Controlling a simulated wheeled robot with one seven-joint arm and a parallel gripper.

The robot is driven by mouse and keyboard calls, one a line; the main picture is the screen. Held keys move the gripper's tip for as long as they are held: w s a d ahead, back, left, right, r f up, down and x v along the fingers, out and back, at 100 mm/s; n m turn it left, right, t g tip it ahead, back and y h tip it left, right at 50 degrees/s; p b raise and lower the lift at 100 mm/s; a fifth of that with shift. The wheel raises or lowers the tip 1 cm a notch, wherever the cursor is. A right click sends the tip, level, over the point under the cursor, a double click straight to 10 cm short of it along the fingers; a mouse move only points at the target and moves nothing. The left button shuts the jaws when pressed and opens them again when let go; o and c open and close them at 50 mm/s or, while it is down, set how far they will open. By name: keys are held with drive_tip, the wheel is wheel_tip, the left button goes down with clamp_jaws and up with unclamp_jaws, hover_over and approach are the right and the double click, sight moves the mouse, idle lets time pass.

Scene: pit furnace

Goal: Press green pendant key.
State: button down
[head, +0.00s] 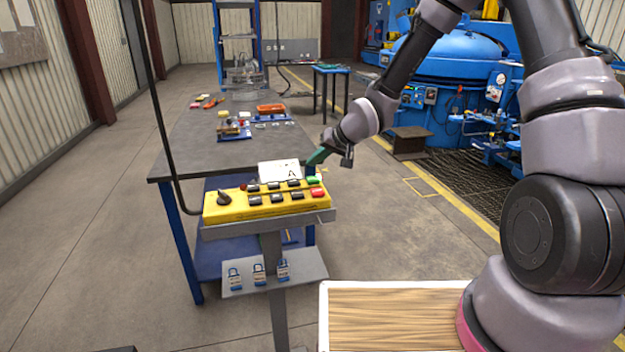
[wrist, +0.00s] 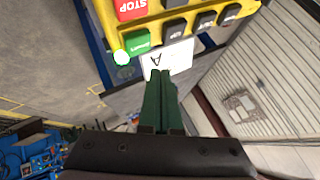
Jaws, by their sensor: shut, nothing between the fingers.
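The yellow pendant (head: 236,209) lies on a grey stand in the head view, with a black knob and rows of black keys. Its green key (head: 313,180) is at the right end, above the red key (head: 318,192). In the wrist view the green key (wrist: 137,44) reads START and the red key (wrist: 131,8) reads STOP. My gripper (head: 314,160) is shut and empty, its green fingers just above and behind the green key in the head view. In the wrist view the fingertips (wrist: 160,74) are below and right of the green key, over a white card, apart from the key.
The white card (head: 279,170) marked A stands behind the pendant. Several blue padlocks (head: 259,274) hang on the stand's lower plate. A grey workbench (head: 190,150) with parts stands behind. A black cable rises at the left.

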drive_tip(key=shift+r, duration=1.3)
